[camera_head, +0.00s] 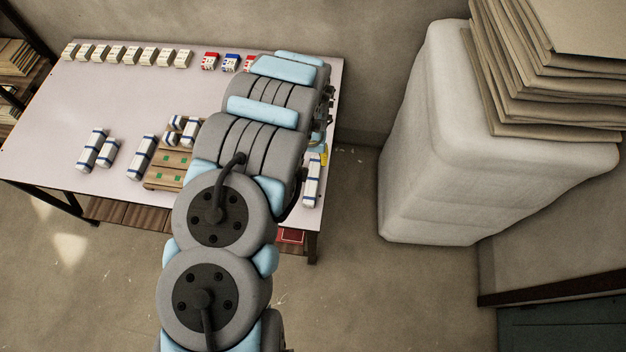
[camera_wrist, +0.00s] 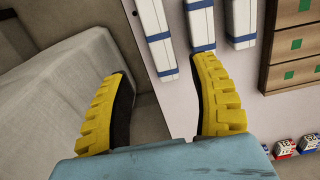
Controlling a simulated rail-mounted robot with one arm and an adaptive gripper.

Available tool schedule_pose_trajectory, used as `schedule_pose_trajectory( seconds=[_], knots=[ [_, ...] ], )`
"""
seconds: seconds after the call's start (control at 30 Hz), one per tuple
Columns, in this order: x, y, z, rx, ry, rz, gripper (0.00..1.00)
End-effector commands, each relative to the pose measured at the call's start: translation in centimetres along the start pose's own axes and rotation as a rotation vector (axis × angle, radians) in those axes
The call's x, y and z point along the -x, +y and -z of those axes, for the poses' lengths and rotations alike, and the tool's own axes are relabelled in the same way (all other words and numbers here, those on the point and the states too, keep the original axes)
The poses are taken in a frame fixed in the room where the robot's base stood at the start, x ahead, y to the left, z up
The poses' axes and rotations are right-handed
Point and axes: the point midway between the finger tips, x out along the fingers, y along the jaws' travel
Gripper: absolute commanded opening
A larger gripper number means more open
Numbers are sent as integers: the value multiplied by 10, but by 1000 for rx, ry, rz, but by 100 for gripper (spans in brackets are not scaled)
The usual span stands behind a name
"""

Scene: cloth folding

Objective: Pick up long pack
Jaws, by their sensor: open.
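Long white packs with blue bands lie on the table. In the head view, one pack (camera_head: 312,185) is near the right edge, and others (camera_head: 90,147) (camera_head: 108,153) (camera_head: 141,157) lie to the left. In the wrist view, a long pack (camera_wrist: 156,38) lies nearest the table edge, with two more (camera_wrist: 200,22) (camera_wrist: 240,22) to its right. My gripper (camera_wrist: 158,68) is open, its yellow fingers spread. The near pack's lower end shows in the gap between the fingertips; I see no contact. In the head view, my arm mostly hides the gripper.
A wooden tray (camera_head: 165,181) with green squares carries short blue-banded packs, partly behind my arm. Small white boxes (camera_head: 116,54) and red and blue boxes (camera_head: 231,62) line the table's back. A large wrapped bale (camera_head: 440,150) with stacked cardboard (camera_head: 545,110) stands right of the table.

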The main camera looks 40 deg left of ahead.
Motion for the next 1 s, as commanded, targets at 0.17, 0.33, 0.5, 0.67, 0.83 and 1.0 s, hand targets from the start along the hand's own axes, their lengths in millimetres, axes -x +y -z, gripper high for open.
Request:
schedule_pose_trajectory(
  seconds=[0.17, 0.33, 0.5, 0.67, 0.83, 1.0],
  knots=[
    [-29, 1, 0, -1, -1, -1, 61],
    [-57, 1, -2, -1, -3, -1, 61],
    [-66, 0, 1, -1, 2, 0, 61],
    [-81, 1, 0, -1, 0, -1, 61],
    [-92, 1, 1, 0, 2, -1, 61],
    [-96, 1, 0, 0, 1, 0, 61]
  ],
)
